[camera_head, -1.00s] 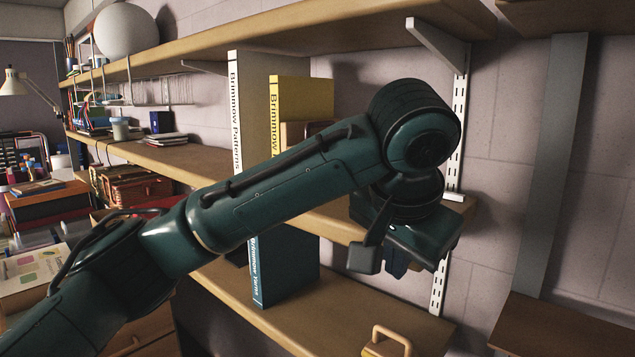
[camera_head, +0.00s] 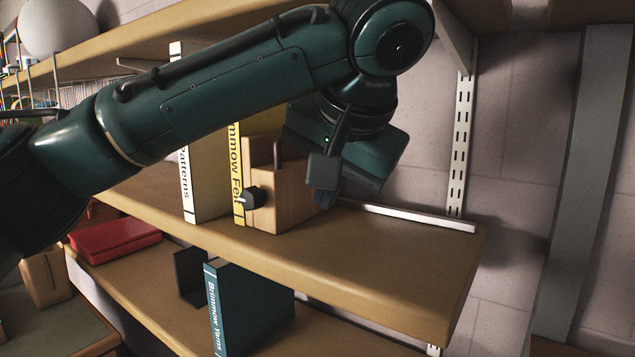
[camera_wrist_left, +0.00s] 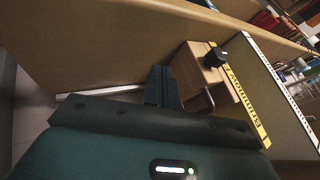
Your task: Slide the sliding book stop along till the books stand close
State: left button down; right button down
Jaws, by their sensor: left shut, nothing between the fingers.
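The sliding book stop (camera_head: 282,196) is a pale wooden block with a black knob and a dark upright handle, on the middle shelf. It stands right beside the yellow book (camera_head: 239,176). The white-spined "Patterns" book (camera_head: 186,187) stands to the left, with a gap between it and the yellow book. My left gripper (camera_head: 325,196) is shut and empty at the block's right side. In the left wrist view my fingers (camera_wrist_left: 162,86) are beside the block (camera_wrist_left: 196,68); I cannot tell whether they touch. The right gripper is out of view.
A white rail (camera_head: 410,216) runs along the shelf's back, right of the block. The shelf (camera_head: 370,258) is bare at its right end. A shelf above overhangs my arm. A blue book (camera_head: 240,310) and dark bookend (camera_head: 190,275) stand below.

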aim_at(269, 200)
pick_arm(q)
jog(key=x, duration=0.7)
jog(key=shift+w+a+f+p, duration=0.1)
jog(key=shift+w+f+p, duration=0.15)
jog(key=shift+p, duration=0.15)
jog(key=w+a, duration=0.1)
jog(key=a+p, duration=0.1)
jog(key=shift+w+a+r, duration=0.15)
jog(key=shift+w+a, duration=0.2)
jog(key=shift+a, duration=0.05)
jog(key=shift+w+a, duration=0.15)
jog(key=shift+a, duration=0.05)
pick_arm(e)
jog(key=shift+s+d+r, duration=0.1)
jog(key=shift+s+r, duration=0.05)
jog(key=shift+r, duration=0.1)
pick_arm(q)
jog(key=w+a, duration=0.2)
jog(key=a, duration=0.1)
jog(key=shift+w+a, duration=0.2)
jog(key=shift+a, duration=0.05)
jog(key=shift+w+a, duration=0.2)
jog(key=shift+a, duration=0.15)
jog(key=shift+d, duration=0.1)
